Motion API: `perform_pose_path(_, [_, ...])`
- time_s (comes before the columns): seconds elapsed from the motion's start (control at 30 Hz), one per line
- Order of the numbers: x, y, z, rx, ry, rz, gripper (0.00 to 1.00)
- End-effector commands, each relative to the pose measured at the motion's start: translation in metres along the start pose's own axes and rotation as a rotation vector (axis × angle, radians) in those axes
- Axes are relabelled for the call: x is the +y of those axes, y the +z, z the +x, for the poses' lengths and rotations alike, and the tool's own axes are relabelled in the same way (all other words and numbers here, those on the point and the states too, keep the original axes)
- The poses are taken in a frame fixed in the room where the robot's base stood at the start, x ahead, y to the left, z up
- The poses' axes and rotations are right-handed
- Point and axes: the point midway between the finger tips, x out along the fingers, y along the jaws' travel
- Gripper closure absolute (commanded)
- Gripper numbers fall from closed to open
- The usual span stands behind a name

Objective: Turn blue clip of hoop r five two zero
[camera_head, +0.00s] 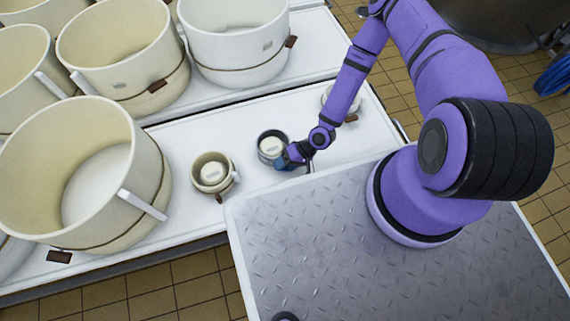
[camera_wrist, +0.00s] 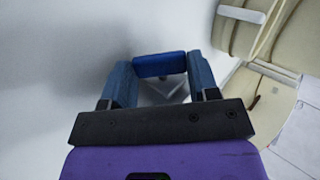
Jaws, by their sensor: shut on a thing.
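A small dark-walled hoop (camera_head: 271,146) with a pale disc inside stands on the white table, in the middle of the head view. My gripper (camera_head: 291,157) is at its lower right side. In the wrist view, a blue clip (camera_wrist: 160,64) lies between the two blue-grey fingertips, and my gripper is shut on it. The body of the hoop is not clear in the wrist view. The gripper hides the clip in the head view. No number can be read on the hoop.
A small cream hoop (camera_head: 212,172) stands to the left, and another (camera_head: 341,101) is partly behind my arm. A large cream vat (camera_head: 85,175) stands at the far left, with several more behind. The white table (camera_head: 190,133) is bare between them.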

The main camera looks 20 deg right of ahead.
Motion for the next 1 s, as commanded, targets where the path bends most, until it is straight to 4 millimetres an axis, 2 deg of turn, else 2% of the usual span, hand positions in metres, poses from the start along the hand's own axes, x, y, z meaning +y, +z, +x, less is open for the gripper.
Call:
perform_pose_path(0.37, [0.0, 0.0004, 0.0001, -0.001, -0.002, 0.001, 0.69])
perform_pose_path(0.4, [0.0, 0.0004, 0.0001, -0.001, -0.002, 0.001, 0.43])
perform_pose_path(0.5, [0.0, 0.0004, 0.0001, -0.001, -0.002, 0.001, 0.2])
perform_pose_path(1.0, [0.0007, 0.0005, 0.0002, -0.002, 0.017, -0.001, 0.19])
